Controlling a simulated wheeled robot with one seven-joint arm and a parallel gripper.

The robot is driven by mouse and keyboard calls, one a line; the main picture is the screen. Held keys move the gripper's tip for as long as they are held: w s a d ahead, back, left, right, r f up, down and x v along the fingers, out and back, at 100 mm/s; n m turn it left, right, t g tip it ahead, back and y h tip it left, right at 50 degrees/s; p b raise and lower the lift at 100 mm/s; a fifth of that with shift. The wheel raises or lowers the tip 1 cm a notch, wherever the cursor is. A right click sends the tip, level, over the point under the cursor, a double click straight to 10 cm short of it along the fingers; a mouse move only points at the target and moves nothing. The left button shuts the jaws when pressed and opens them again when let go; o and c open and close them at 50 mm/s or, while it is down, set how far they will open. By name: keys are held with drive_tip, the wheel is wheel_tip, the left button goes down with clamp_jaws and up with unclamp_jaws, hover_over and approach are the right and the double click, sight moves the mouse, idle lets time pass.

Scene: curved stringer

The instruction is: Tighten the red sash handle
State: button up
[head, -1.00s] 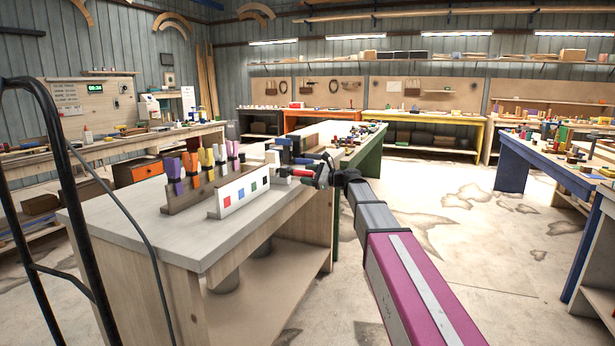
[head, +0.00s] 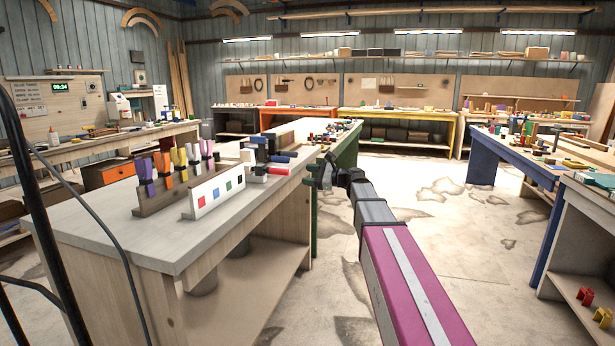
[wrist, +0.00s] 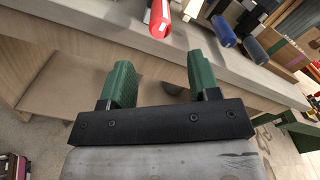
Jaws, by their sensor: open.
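The red sash handle (head: 278,171) sticks out over the right edge of the near pale workbench (head: 115,225). In the wrist view the red handle (wrist: 160,18) shows end-on with a small white patch, cut by the top edge. My gripper (wrist: 155,75) has its two green fingers spread apart, with nothing between them. The handle lies beyond the fingertips, roughly in line with the gap. In the head view my gripper (head: 313,173) is just right of the handle, apart from it, beside the bench edge. Its fingers are small and hard to make out there.
Blue handles (wrist: 222,30) stick out right of the red one. On the bench stand a white block with coloured squares (head: 214,190) and a rack of coloured clamps (head: 168,180). A green bench (head: 345,152) stands behind. The floor (head: 440,235) to the right is open.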

drive_tip(key=v, duration=0.2)
drive_tip(key=shift+s+d, duration=0.1)
drive_tip(key=shift+d, duration=0.25)
drive_tip(key=s+f+n+g+h, duration=0.1)
drive_tip(key=s+f+n+h, duration=0.2)
drive_tip(key=f, duration=0.5)
drive_tip(key=s+d+f+n+g+h, duration=0.1)
drive_tip(key=s+f+h, duration=0.1)
drive_tip(key=s+f, duration=0.45)
drive_tip(key=s+f+n+g+h, duration=0.1)
drive_tip(key=s+f+n+h, duration=0.15)
drive_tip(key=f, duration=0.65)
drive_tip(key=s+d+f+n+g+h, duration=0.1)
drive_tip(key=s+d+f+n+h, duration=0.3)
drive_tip(key=s+f, duration=0.4)
drive_tip(key=s+d+f+n+g+h, duration=0.2)
drive_tip(key=s+d+f+n+h, duration=0.2)
drive_tip(key=s+f, duration=0.4)
drive_tip(key=shift+s+d+h, duration=0.75)
drive_tip(key=shift+d, duration=0.1)
drive_tip(key=shift+f+n, duration=0.1)
drive_tip(key=shift+n, duration=0.15)
